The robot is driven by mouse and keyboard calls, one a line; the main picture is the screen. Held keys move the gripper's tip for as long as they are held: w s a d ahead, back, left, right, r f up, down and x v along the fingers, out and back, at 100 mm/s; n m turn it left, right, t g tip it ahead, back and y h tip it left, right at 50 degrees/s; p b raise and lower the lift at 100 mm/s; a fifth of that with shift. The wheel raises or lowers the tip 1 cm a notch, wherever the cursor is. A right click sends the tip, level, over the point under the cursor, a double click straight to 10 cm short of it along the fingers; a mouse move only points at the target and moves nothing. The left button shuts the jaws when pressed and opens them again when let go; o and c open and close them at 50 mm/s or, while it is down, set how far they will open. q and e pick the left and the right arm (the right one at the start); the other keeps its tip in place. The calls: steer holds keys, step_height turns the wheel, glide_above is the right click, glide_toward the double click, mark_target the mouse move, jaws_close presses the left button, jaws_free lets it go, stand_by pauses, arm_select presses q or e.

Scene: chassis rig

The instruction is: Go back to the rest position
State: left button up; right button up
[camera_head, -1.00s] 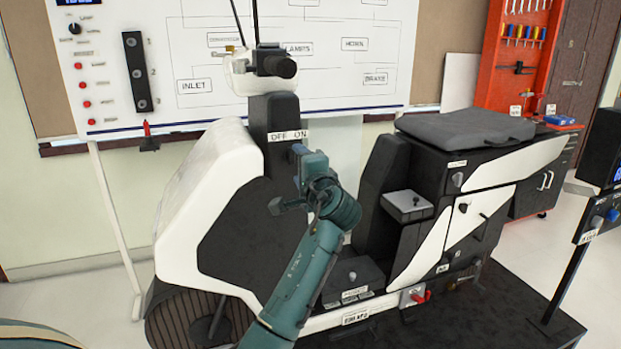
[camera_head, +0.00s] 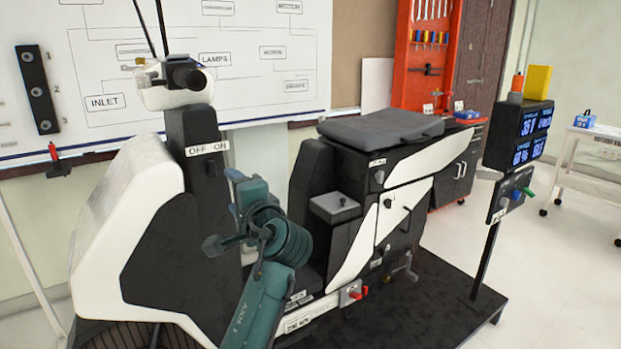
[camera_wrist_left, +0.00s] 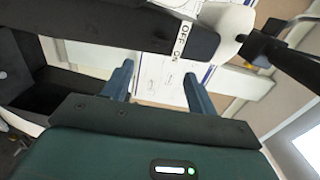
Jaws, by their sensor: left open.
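My left gripper (camera_head: 222,212) is open and empty, in front of the scooter-like rig (camera_head: 125,230), just below its OFF/ON label (camera_head: 207,148). In the left wrist view, the two fingers (camera_wrist_left: 159,72) stand apart with only free space between them. The OFF/ON label (camera_wrist_left: 181,40) on the black column shows beyond them there. My left forearm hides part of the rig's footwell. My right gripper is not in view.
The rig's seat (camera_head: 380,127) and black base platform (camera_head: 430,300) lie to the right. A post with a blue display (camera_head: 520,135) stands at the platform's right side. A white board (camera_head: 110,60) is behind. Pale floor (camera_head: 570,270) is clear at the far right.

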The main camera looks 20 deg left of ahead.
arm_select(q)
steer(key=s+d+f+t+h, duration=0.1)
steer(key=s+d+f+h, duration=0.25)
steer(key=f, duration=0.45)
steer(key=s+d+f+h, duration=0.3)
steer(key=f+h, duration=0.1)
steer(key=f, duration=0.4)
steer(key=s+d+f+t+h, duration=0.1)
steer(key=s+d+f+h, duration=0.25)
steer(key=f, duration=0.45)
steer(key=s+d+f+n+h, duration=0.35)
steer(key=s+d+h, duration=0.2)
steer(key=s, duration=0.55)
steer(key=s+r+n+g+p, duration=0.1)
steer(key=s+r+g+p, duration=0.2)
steer(key=p, duration=1.1)
steer(key=s+r, duration=0.1)
steer(key=s, duration=0.2)
steer(key=shift+d+h, duration=0.3)
steer(key=shift+h, duration=0.05)
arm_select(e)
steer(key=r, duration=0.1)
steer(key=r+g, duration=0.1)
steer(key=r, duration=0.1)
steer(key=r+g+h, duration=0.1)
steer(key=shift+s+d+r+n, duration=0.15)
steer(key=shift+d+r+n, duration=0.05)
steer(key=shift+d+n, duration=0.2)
